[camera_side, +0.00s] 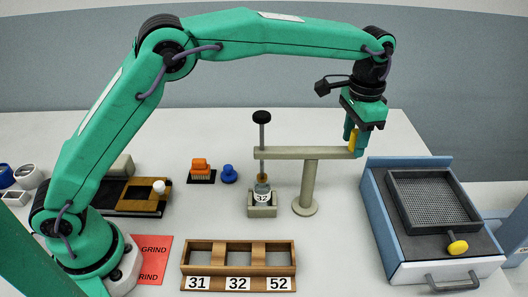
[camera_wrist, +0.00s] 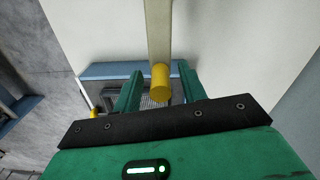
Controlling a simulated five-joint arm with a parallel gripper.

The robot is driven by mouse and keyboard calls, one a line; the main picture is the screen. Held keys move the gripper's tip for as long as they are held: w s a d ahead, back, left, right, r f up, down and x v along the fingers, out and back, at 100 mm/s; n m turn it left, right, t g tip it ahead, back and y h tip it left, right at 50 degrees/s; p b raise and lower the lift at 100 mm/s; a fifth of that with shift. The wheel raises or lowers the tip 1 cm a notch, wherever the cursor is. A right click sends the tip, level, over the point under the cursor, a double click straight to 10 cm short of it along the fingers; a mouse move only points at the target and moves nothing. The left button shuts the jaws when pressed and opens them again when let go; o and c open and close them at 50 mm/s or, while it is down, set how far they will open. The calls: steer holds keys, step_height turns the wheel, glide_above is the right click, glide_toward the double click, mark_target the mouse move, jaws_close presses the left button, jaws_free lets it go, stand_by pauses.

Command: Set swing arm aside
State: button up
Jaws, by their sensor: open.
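The swing arm (camera_side: 300,154) is a beige horizontal bar on a post with a round foot. A black-knobbed plunger (camera_side: 262,130) hangs through its left end, above a small jar labelled 32 (camera_side: 262,193) in a beige holder (camera_side: 262,211). Its right end carries a yellow handle (camera_side: 354,140). My gripper (camera_side: 357,142) is at this handle, pointing down. In the wrist view the handle (camera_wrist: 161,82) stands between the two green fingers (camera_wrist: 160,88), with a gap visible on each side. The gripper is open.
A blue-grey box with a mesh screen (camera_side: 433,200) and yellow knob stands to the right. A wooden rack (camera_side: 238,262) labelled 31, 32, 52 is in front. An orange brush (camera_side: 201,171) and blue knob (camera_side: 228,173) lie left of the holder. A red GRIND sheet (camera_side: 152,258) lies near my base.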

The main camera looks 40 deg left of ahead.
jaws_close()
steer(key=shift+d, duration=0.1)
steer(key=s+m, duration=1.2)
steer(key=m, duration=0.4)
steer(key=shift+m, duration=0.3)
stand_by(0.5)
steer(key=shift+s+r, duration=0.1)
steer(key=shift+s, duration=0.05)
